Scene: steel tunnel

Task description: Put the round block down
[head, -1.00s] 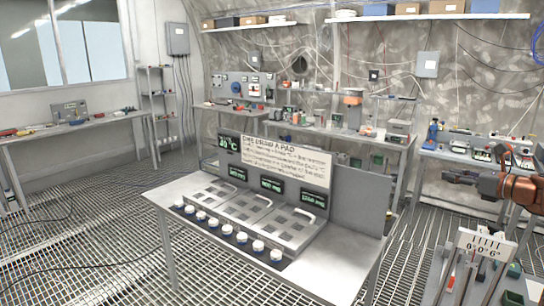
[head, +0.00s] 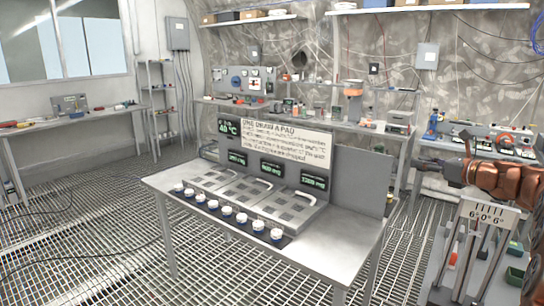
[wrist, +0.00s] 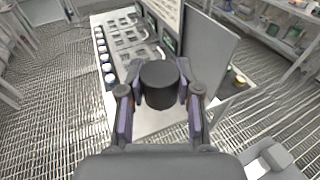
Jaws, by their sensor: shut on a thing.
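The round block (wrist: 160,86) is a dark, short cylinder between the fingers of my gripper (wrist: 160,80) in the wrist view. My gripper is shut on it, with one finger on each side. The block appears above the bare right part of the steel bench (wrist: 150,122); its height over the bench is hard to tell. In the head view my gripper (head: 430,163) is small and dark at the right, beyond the bench's right end in the picture, and the block cannot be made out there.
The bench (head: 325,252) carries square grated pads (head: 240,190), a row of white-capped knobs (head: 228,211), displays and a sign (head: 285,143). An upright grey panel (head: 360,180) stands at its back right. A stand with a scale (head: 487,214) is at lower right. The bench's front right is clear.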

